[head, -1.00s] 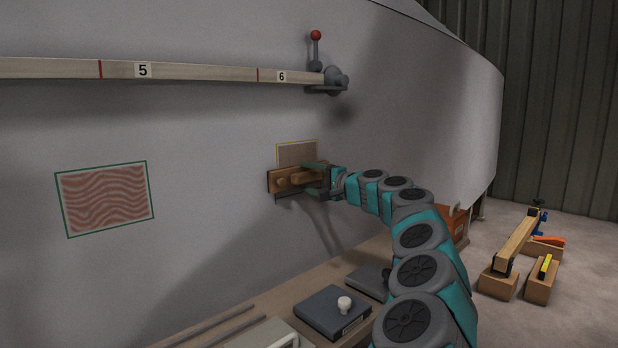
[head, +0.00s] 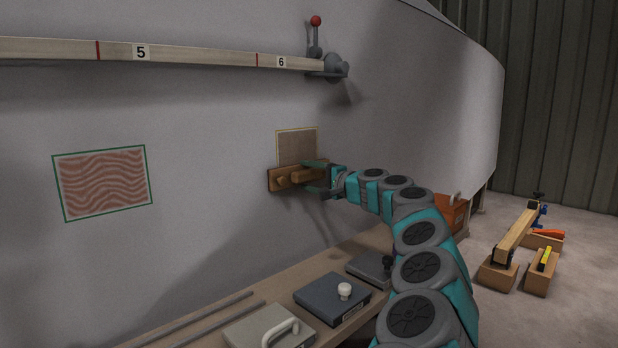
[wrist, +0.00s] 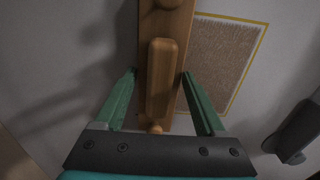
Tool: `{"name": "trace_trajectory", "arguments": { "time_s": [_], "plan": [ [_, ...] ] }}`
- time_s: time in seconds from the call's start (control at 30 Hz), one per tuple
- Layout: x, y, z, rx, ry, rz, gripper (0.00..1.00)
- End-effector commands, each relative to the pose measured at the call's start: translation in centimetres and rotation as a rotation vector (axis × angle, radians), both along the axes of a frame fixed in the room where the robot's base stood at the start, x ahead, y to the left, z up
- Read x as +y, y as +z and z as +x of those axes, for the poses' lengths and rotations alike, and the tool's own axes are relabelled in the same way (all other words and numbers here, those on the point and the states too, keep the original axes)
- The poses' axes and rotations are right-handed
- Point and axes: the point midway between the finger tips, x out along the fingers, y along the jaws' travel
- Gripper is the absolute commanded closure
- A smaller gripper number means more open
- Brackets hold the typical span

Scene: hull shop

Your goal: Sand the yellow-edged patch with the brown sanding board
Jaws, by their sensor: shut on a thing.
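The brown sanding board (head: 284,179) is held lengthwise across the grey hull wall, at the lower edge of the yellow-edged patch (head: 297,146). The patch has a brown, fine-grained face. Its upper part shows above the board; its lower edge is hidden. My gripper (head: 314,178) is shut on the board's raised handle. In the wrist view, its green fingers (wrist: 159,78) straddle the wooden handle (wrist: 160,75), and the patch (wrist: 222,55) lies right of the board. I cannot tell whether the board touches the wall.
A green-edged patch with wavy red-brown lines (head: 102,183) is on the wall at left. A numbered batten (head: 200,62) runs above, ending at a red-knobbed lever clamp (head: 332,66). Below, a bench (head: 215,316) carries a dark block with a white knob (head: 331,300) and other tools.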

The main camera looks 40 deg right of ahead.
Motion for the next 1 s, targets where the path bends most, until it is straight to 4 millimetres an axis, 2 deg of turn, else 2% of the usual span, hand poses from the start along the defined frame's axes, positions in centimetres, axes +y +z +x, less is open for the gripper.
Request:
{"name": "trace_trajectory", "arguments": {
  "time_s": [0.03, 0.1, 1.0],
  "plan": [
    [0.0, 0.1, 0.0, -0.001, 0.0, 0.0, 0.7],
    [0.0, 0.1, 0.0, -0.001, 0.0, 0.0, 0.77],
    [-0.1, 0.1, -1.2, -0.001, -0.001, 0.0, 0.77]
  ]
}}
